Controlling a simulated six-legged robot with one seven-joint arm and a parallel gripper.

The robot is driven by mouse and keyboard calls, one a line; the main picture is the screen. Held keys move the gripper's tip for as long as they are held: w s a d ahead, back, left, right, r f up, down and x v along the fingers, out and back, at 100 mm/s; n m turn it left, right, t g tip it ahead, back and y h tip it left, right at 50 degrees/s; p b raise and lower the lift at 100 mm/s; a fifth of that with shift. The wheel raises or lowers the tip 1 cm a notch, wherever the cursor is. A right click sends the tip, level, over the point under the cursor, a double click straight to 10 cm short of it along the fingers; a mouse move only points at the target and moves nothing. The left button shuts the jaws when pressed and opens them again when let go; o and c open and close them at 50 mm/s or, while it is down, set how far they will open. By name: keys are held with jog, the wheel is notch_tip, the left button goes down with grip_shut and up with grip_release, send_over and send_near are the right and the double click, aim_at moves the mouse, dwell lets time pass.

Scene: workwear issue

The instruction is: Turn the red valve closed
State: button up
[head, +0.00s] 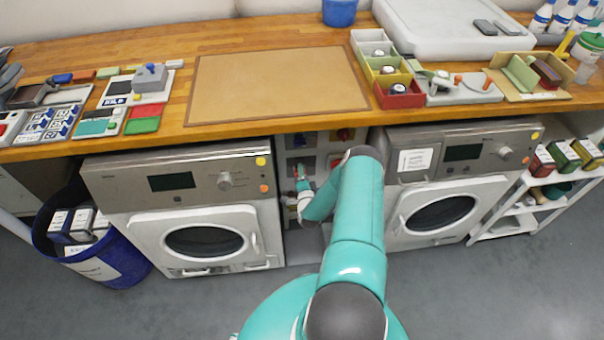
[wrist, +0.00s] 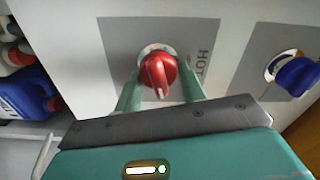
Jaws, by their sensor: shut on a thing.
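The red valve (wrist: 158,76) sits on a grey plate on a pale panel in the wrist view, with its handle bar pointing down toward my gripper. My gripper (wrist: 160,93) is shut on the red valve, one green finger on each side of it. The lettering "HOT" stands on the plate to the right of the valve. In the head view my arm reaches to the panel (head: 324,152) between the two machines, and my gripper (head: 300,178) is small there; the grip is hard to make out.
A blue valve (wrist: 296,74) sits on another grey plate to the right. Blue and red containers (wrist: 28,92) are at the left of the wrist view. The left machine (head: 130,190) and right machine (head: 463,165) flank the panel. The wooden counter (head: 190,100) overhangs it.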

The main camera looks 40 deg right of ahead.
jog(key=shift+m, duration=1.2)
jog(key=shift+f, duration=0.1)
jog(key=o, duration=0.9)
jog(key=v, duration=1.3)
jog(key=shift+s+a, duration=0.3)
